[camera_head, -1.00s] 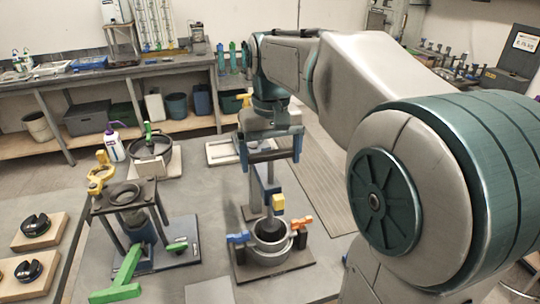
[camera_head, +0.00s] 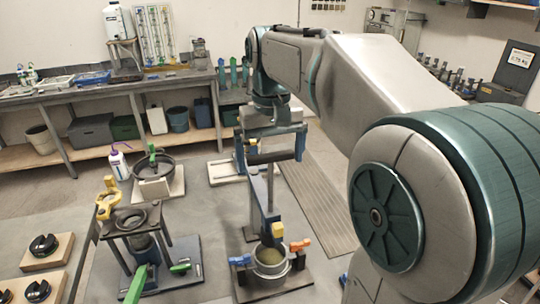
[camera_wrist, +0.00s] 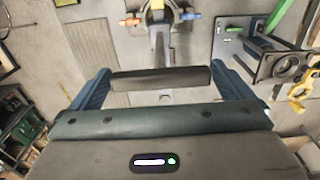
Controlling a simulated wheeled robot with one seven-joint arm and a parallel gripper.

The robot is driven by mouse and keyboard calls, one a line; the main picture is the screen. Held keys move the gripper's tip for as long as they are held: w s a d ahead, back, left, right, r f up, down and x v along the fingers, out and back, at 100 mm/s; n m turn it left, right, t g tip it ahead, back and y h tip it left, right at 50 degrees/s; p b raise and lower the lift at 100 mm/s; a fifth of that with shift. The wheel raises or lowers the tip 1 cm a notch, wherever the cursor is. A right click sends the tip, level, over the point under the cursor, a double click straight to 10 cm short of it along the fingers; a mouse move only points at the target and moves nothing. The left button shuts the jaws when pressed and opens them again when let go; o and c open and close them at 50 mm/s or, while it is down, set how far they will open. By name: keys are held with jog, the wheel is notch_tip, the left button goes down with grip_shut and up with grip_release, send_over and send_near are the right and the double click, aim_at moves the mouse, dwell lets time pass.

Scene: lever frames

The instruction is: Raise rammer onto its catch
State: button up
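The rammer stand has an upright blue-grey column rising from a dark base plate (camera_head: 290,283). The rammer's black crossbar handle (camera_head: 274,157) lies level between the two blue fingers of my gripper (camera_head: 272,152). In the wrist view the handle (camera_wrist: 160,79) spans the gap between the fingers, its ends against them. A yellow block (camera_head: 278,230) sits low on the stand, just above the round metal mould (camera_head: 270,267). Greenish-brown material shows inside the mould, and the rammer's dark foot is above it. Whether any catch holds the rammer cannot be told.
Blue (camera_head: 240,260) and orange (camera_head: 300,245) clamps flank the mould. To the left stands another fixture (camera_head: 132,221) with a yellow handle and green levers. A dark pan (camera_head: 153,166) and a white-and-purple bottle (camera_head: 119,162) stand behind it. A ribbed mat (camera_head: 320,200) lies to the right.

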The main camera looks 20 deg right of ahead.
notch_tip(320, 180, up, 14)
dwell(0.6)
jog(key=shift+s+f, duration=0.1)
jog(key=shift+f, duration=0.1)
dwell(0.4)
jog(key=s+f+t, duration=0.1)
jog(key=s+f, duration=0.3)
jog(key=f, duration=0.5)
jog(key=s+f+t+b, duration=0.1)
jog(key=s+f, duration=0.4)
jog(key=f, duration=0.4)
jog(key=s+f+t, duration=0.1)
jog(key=s+f, duration=0.4)
jog(key=f, duration=0.4)
jog(key=shift+a+t+b, duration=0.15)
jog(key=shift+t+b, duration=0.15)
jog(key=shift+t, duration=0.1)
